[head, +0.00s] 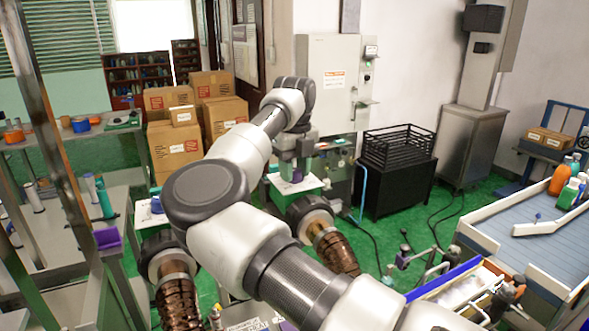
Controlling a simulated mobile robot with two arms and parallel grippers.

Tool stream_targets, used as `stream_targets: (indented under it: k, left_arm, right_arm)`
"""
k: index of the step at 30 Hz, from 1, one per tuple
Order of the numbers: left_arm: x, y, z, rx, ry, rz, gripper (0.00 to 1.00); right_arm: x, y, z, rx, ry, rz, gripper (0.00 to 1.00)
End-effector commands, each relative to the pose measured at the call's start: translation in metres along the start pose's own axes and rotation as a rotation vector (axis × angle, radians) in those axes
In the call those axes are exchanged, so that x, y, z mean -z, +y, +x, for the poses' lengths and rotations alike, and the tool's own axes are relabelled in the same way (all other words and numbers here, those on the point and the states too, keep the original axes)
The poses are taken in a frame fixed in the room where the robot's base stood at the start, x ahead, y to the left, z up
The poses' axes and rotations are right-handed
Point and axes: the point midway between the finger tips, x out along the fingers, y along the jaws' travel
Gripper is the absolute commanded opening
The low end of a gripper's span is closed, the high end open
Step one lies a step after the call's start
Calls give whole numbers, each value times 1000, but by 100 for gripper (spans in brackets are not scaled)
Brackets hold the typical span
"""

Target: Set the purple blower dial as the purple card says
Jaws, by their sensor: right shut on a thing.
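My right arm reaches from the bottom right across the middle, and my right gripper (297,167) points down over a small white panel (310,187). It is shut on a small purple knob (297,177), which looks like the purple blower dial. The fingers hide much of the knob, and its pointer and any scale marks cannot be read. I cannot make out a purple card with readable text. A purple box-like piece (108,238) sits on the frame at the left. My left gripper is not in view.
Two coppery ribbed cylinders (335,248) with dark round ends stand under my arm. A grey cabinet (330,75) and black crate (398,146) are behind. Cardboard boxes (175,145) stand back left. A conveyor (530,240) with bottles is at right. Cables lie on the green floor.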

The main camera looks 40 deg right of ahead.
Motion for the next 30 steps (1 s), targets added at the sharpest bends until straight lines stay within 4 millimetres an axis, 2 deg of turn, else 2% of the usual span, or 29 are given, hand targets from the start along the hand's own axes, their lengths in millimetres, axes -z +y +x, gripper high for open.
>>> stream_targets:
  k: [11, 30]
  left_arm:
    - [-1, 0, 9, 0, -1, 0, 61]
    - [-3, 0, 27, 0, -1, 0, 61]
  right_arm:
    - [0, 0, 1, 0, 1, 131, 12]
    - [0, 0, 0, 1, -1, 715, 12]
